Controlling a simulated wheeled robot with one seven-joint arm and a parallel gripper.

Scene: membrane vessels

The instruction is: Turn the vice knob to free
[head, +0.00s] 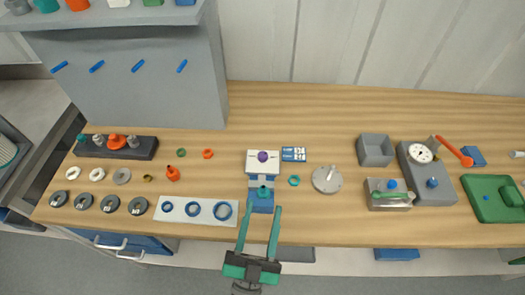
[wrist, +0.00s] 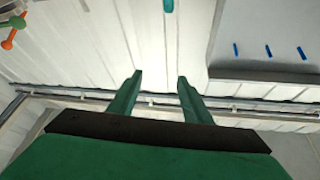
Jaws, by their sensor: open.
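The vice (head: 262,170) stands at the front middle of the wooden bench, with pale jaws on a blue base. A purple ball (head: 263,157) sits at its top. A small teal knob (head: 264,192) is on its near side. My gripper (head: 263,205) is open, its two green fingers pointing toward the vice from the front edge. In the head view the fingertips lie just below and either side of the knob; contact cannot be told. The wrist view shows the open fingers (wrist: 160,76) with nothing between them; the vice is not recognisable there.
Left of the vice is a white strip (head: 181,210) with blue rings. A round grey dish (head: 327,180) and a teal ring (head: 294,181) are close on the right. Farther right are a grey box (head: 375,150) and a dial gauge (head: 420,153). A grey shelf unit (head: 150,85) stands behind left.

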